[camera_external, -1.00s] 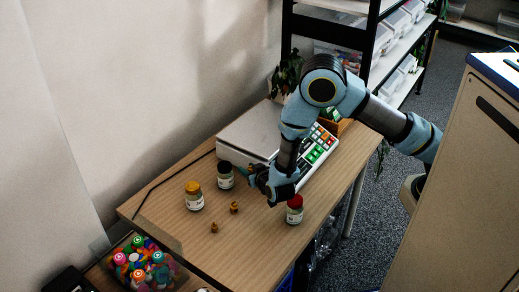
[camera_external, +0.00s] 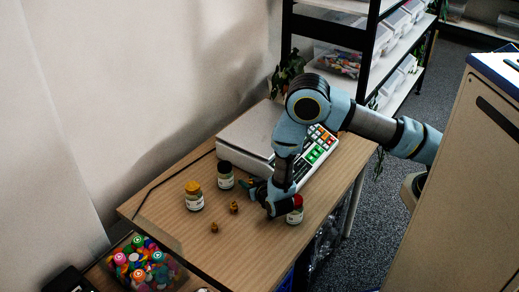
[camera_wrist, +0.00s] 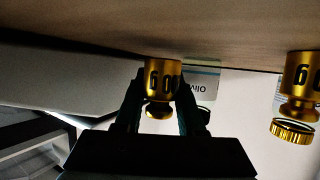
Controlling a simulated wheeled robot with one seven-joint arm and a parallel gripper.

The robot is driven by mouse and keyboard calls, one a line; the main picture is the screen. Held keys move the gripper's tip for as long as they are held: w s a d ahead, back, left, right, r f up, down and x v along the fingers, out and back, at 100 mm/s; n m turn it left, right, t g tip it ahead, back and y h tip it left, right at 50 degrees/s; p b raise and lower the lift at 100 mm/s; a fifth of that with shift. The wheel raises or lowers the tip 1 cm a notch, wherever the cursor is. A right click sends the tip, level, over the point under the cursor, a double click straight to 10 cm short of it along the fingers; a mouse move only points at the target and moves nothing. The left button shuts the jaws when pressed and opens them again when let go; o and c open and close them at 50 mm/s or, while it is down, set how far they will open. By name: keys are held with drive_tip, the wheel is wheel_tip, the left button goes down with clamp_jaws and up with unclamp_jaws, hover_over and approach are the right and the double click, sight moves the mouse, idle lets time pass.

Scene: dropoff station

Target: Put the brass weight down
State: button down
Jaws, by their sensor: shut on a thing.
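My gripper (camera_external: 251,187) is low over the wooden table (camera_external: 250,245), in front of the scale. In the wrist view my gripper (camera_wrist: 161,80) is shut on a brass weight (camera_wrist: 162,82) with dark digits, one finger on each side. The held weight's base is at or very near the tabletop; I cannot tell whether it touches. In the external view I cannot make it out clearly. Two more brass weights, one nearer (camera_external: 214,227) and one farther (camera_external: 234,207), stand on the table to the left. One brass weight (camera_wrist: 301,78) shows at the wrist view's right.
A black-lidded jar (camera_external: 226,177) and yellow-lidded jar (camera_external: 194,198) stand left of my gripper. A red-lidded jar (camera_external: 296,213) stands close on its right. The scale (camera_external: 250,132) with its keypad (camera_external: 319,146) is behind. The table's front is clear.

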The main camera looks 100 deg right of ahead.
drive_tip(key=shift+s+f+b, duration=0.15)
drive_tip(key=shift+f+b, duration=0.15)
drive_tip(key=shift+f, duration=0.2)
drive_tip(key=c, duration=0.5)
unclamp_jaws()
drive_tip(key=shift+a+f, duration=0.1)
drive_tip(key=shift+r+p, duration=0.55)
drive_tip(key=shift+r, duration=0.05)
drive_tip(key=b+v, duration=0.1)
drive_tip(key=v, duration=0.3)
drive_tip(key=shift+a+f+b, duration=0.1)
drive_tip(key=shift+b, duration=0.2)
wheel_tip(320, 180, up, 8)
drive_tip(key=b, duration=0.1)
drive_tip(key=shift+a, duration=0.3)
